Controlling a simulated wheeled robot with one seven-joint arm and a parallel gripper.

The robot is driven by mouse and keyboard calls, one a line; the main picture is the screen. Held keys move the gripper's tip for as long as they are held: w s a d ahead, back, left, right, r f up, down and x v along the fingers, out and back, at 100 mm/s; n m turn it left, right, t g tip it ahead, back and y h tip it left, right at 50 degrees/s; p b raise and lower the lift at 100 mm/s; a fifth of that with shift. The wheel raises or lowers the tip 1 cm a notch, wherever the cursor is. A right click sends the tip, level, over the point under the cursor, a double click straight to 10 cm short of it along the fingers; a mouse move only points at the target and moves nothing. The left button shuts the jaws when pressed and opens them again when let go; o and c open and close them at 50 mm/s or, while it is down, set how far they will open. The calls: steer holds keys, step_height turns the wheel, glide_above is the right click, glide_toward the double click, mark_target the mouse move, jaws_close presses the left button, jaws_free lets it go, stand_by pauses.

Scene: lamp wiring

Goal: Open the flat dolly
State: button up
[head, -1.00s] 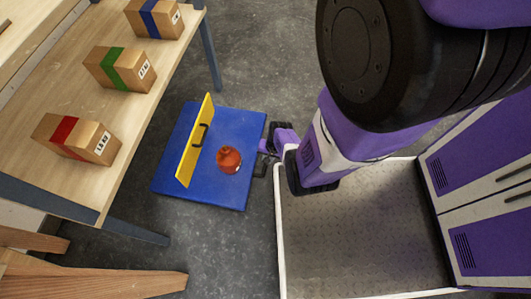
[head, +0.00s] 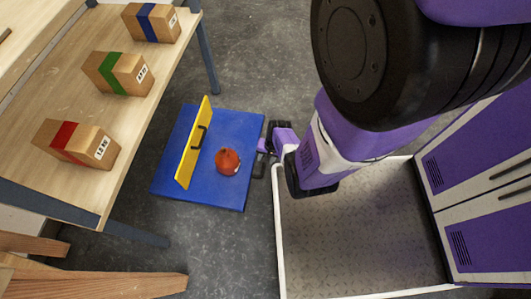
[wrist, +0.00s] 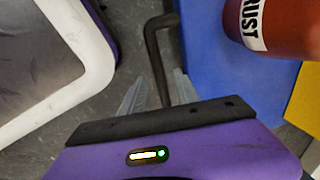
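The flat dolly has a blue deck (head: 225,190) low on the floor, with a yellow upright panel (head: 190,155) bearing a black pull. A dark bent bar (wrist: 152,45) stands beside the deck's edge (wrist: 200,50) in the wrist view. My gripper (head: 262,152) is low at the deck's right edge in the head view. In the wrist view my gripper (wrist: 160,85) has its two grey fingers apart, with the bar between them. I see gaps beside the bar and no clear grip on it.
A red can (head: 227,161) marked "RUST" stands on the deck. A wooden table (head: 75,115) with several striped boxes is at left. My white-rimmed tray base (head: 279,240) is close to the deck's right side. Grey floor (head: 255,75) is open beyond the deck.

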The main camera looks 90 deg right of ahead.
step_height(320, 180, up, 6)
steer(key=s+p, duration=0.1)
steer(key=p, duration=0.2)
steer(key=shift+a, duration=0.15)
stand_by(0.3)
